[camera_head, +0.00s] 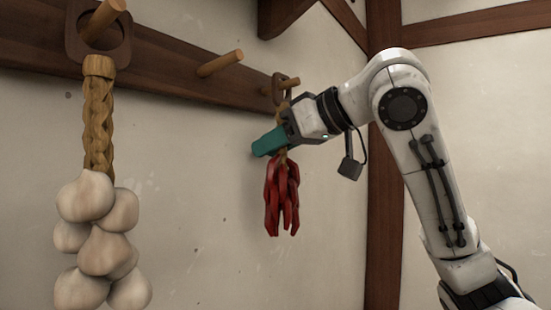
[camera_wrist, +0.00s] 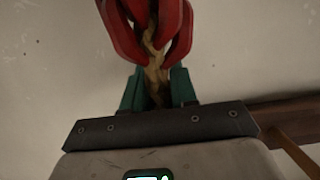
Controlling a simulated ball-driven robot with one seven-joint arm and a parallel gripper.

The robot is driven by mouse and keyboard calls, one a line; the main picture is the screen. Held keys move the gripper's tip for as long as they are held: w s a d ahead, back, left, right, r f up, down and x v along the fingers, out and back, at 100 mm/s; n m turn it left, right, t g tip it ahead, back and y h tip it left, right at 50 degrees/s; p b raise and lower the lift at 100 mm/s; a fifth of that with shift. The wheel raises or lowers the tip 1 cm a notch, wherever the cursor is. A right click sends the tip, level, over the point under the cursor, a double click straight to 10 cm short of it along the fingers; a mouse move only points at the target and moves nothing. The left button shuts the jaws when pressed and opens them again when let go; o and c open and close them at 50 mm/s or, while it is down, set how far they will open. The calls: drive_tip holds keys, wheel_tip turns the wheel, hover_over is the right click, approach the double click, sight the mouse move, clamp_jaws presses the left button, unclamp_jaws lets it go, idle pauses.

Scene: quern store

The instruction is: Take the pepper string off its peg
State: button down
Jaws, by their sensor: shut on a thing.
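The pepper string (camera_head: 282,195), a bunch of red peppers, hangs at the middle of the head view. Its dark ring (camera_head: 278,90) appears to be around the rightmost peg (camera_head: 291,82) of the rail. My gripper (camera_head: 268,145) comes from the right, its teal fingers shut on the straw cord above the peppers and below the ring. In the wrist view the twisted cord (camera_wrist: 155,72) runs between the teal fingers, with red peppers (camera_wrist: 174,28) beyond them. The near finger hides part of the cord in the head view.
A garlic braid (camera_head: 98,215) hangs from a peg at the left. An empty middle peg (camera_head: 220,64) juts from the wooden rail (camera_head: 165,62). A dark post (camera_head: 384,200) stands behind my arm.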

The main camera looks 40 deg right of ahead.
drive_tip(key=shift+r, duration=0.4)
drive_tip(key=shift+s+d+r, duration=0.1)
drive_tip(key=shift+s, duration=0.25)
drive_tip(key=s+d+b, duration=0.2)
drive_tip(key=s+d, duration=0.1)
drive_tip(key=s, duration=1.4)
drive_tip(key=shift+d+r, duration=0.15)
drive_tip(key=shift+r, duration=0.3)
drive_tip(key=shift+r, duration=0.15)
drive_tip(key=shift+s, duration=0.1)
drive_tip(key=shift+s+d+r, duration=0.1)
drive_tip(key=shift+s+d, duration=0.05)
drive_tip(key=shift+s, duration=0.7)
drive_tip(key=shift+s+d, duration=0.2)
drive_tip(key=shift+s, duration=0.65)
drive_tip(key=shift+s+d+r, duration=0.1)
drive_tip(key=shift+s+d, duration=0.05)
drive_tip(key=shift+s, duration=0.7)
drive_tip(key=shift+s, duration=0.15)
